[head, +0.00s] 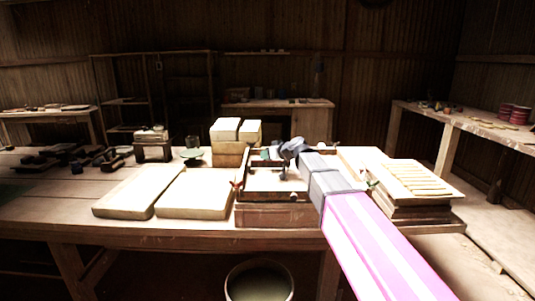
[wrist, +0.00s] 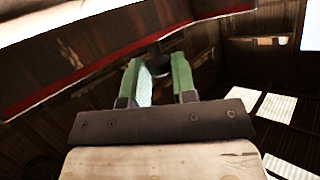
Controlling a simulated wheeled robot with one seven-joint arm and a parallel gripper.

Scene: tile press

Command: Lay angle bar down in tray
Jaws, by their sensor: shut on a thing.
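My gripper (head: 283,151) is over the wooden frame-like box (head: 268,216) on the workbench, at the end of my arm coming in from the lower right. In the wrist view its two green fingers (wrist: 160,68) stand a little apart, shut on a small dark piece between their tips, which I take to be the angle bar. Its full shape is hidden. A long dark edge with a red stripe (wrist: 105,62) runs across behind the fingertips; I cannot tell what it belongs to. I cannot make out clearly which container is the tray.
Two pale slabs (head: 139,190) lie left of the box, with pale blocks (head: 225,129) stacked behind them. A stack of boards (head: 414,180) stands close to the right of my arm. Tools (head: 75,157) lie at the left. A bucket (head: 259,281) stands in front.

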